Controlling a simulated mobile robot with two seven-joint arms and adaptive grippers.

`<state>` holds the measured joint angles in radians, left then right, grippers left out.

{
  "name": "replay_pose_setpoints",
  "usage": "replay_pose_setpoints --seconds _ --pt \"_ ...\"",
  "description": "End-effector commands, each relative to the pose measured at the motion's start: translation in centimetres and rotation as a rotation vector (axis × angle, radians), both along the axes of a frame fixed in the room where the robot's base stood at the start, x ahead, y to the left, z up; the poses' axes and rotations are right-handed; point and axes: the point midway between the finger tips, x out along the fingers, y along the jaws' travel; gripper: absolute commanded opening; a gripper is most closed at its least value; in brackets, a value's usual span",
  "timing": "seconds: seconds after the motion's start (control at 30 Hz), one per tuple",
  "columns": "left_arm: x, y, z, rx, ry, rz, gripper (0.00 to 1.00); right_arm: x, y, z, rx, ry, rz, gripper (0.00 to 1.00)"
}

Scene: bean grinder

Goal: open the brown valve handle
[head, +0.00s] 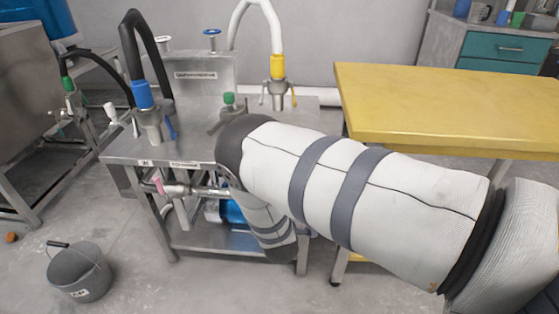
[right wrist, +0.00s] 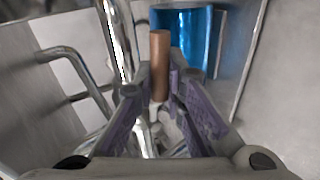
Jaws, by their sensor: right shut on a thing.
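The brown valve handle (right wrist: 159,62) is a short copper-brown cylinder, upright in the right wrist view. It stands between the fingers of my right gripper (right wrist: 160,92), which is shut on it near its lower part. Its top sticks out past the fingertips. Shiny metal pipes lie below and behind it. In the head view my white right arm covers the brown handle and the right gripper, at the lower front of the steel table (head: 200,142). My left gripper is not in view.
A pipe with a pink handle (head: 159,186) runs under the table's front edge. Blue (head: 143,96), yellow (head: 278,66) and green fittings stand on top. A yellow table (head: 440,105) is at the right. A grey bucket (head: 80,273) stands on the floor at the left.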

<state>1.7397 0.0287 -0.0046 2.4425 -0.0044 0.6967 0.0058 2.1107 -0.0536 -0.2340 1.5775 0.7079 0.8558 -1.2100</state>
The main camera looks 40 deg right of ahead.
Motion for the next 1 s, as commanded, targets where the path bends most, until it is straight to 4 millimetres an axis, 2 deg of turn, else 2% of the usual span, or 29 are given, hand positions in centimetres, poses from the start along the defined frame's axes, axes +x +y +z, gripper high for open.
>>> replay_pose_setpoints --seconds 0.3,0.8,0.83,0.9,1.0 --pt "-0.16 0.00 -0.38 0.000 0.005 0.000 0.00 -0.16 -0.09 0.48 -0.061 0.073 -0.002 0.00" --pt "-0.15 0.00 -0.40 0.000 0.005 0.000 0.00 -0.20 -0.16 0.62 -0.071 0.085 -0.004 0.00" --pt "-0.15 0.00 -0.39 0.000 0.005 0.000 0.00 -0.20 -0.16 0.62 -0.072 0.085 -0.004 0.15" --pt "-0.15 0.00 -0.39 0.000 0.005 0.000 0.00 -0.17 -0.15 0.63 -0.071 0.084 -0.003 0.31" --pt "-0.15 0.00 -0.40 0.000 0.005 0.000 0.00 -0.13 -0.11 0.63 -0.071 0.084 -0.002 0.32"
